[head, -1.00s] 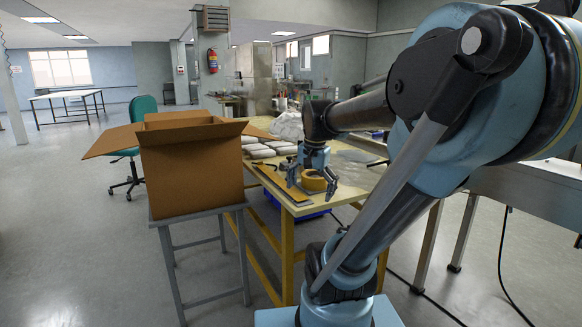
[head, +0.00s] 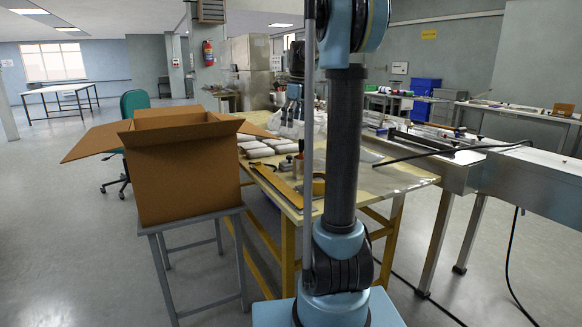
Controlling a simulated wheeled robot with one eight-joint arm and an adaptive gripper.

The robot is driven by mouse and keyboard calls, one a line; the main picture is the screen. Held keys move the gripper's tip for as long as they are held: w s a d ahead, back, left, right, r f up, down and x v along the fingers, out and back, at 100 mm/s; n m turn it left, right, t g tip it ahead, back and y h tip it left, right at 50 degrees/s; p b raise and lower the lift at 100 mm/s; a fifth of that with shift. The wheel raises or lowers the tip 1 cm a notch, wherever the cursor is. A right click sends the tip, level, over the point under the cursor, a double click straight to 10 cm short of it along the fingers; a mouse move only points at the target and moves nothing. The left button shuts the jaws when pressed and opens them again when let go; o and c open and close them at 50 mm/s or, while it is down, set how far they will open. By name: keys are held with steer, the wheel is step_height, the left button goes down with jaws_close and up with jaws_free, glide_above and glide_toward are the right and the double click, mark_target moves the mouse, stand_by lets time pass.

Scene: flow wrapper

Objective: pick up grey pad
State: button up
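Several pale grey-white pads (head: 260,153) lie in rows on the left part of the wooden table, behind the cardboard box. Which of them is the grey pad I cannot tell. My gripper (head: 292,112) is small and far off, pointing down over the far part of the table, beyond the pads and by a pale heap. Its fingers are too small to show whether they are open or touch anything. My arm hides part of the table's middle.
An open cardboard box (head: 185,180) stands on a grey stand at left. On the table (head: 385,182) lie a brown-yellow strip (head: 277,186) and a tape roll (head: 318,187), partly behind my arm. A metal conveyor (head: 530,175) runs at right.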

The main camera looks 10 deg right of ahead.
mark_target(290, 158)
steer(key=shift+m, duration=0.7)
steer(key=w+f, duration=0.1)
steer(key=f, duration=0.4)
steer(key=w+f, duration=0.2)
steer(key=f, duration=0.4)
steer(key=w+a+f, duration=0.1)
steer(key=f, duration=0.5)
steer(key=shift+w+f, duration=0.1)
steer(key=shift+w, duration=0.05)
steer(key=c, duration=1.4)
